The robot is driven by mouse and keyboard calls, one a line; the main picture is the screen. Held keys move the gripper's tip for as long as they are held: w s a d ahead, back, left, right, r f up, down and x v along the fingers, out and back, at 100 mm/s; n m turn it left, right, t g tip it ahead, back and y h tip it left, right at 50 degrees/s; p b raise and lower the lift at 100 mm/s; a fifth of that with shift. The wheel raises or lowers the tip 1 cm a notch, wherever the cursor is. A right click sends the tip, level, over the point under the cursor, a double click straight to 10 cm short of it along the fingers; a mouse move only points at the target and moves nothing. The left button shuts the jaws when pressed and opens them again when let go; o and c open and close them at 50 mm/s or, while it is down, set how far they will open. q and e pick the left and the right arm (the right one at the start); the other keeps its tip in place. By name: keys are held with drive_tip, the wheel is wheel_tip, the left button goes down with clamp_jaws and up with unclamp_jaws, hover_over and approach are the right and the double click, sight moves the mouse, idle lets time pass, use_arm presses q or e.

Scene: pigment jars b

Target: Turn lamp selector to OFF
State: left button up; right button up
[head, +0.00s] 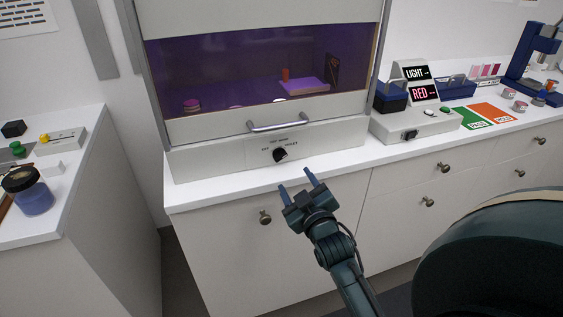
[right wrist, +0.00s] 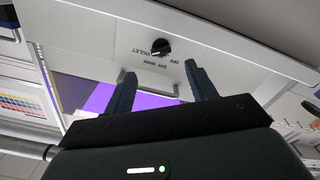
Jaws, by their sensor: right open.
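The lamp selector (head: 280,155) is a black round knob on the white panel below the lit cabinet. It also shows in the right wrist view (right wrist: 160,47). OFF, a DAY label and VIOLET are printed around it. A pale mark on the knob seems to face the VIOLET side, and the cabinet interior (head: 220,75) glows violet. My right gripper (head: 296,180) is open and empty, in front of and a little below the knob, not touching it. In the right wrist view the knob lies beyond the gap between the two fingers (right wrist: 160,69). My left gripper is not in view.
A metal bar handle (head: 280,124) sits just above the knob on the cabinet's sash. The white counter edge (head: 240,193) runs below the panel. A box with another black knob (head: 409,135) and LIGHT and RED signs stands to the right. Drawer knobs (head: 265,217) project below the counter.

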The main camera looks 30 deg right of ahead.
sight(284, 172)
drive_tip(key=x, duration=0.9)
drive_tip(key=shift+w, duration=0.35)
drive_tip(key=shift+c, duration=0.2)
drive_tip(key=c, duration=0.9)
drive_tip(key=shift+c, duration=0.2)
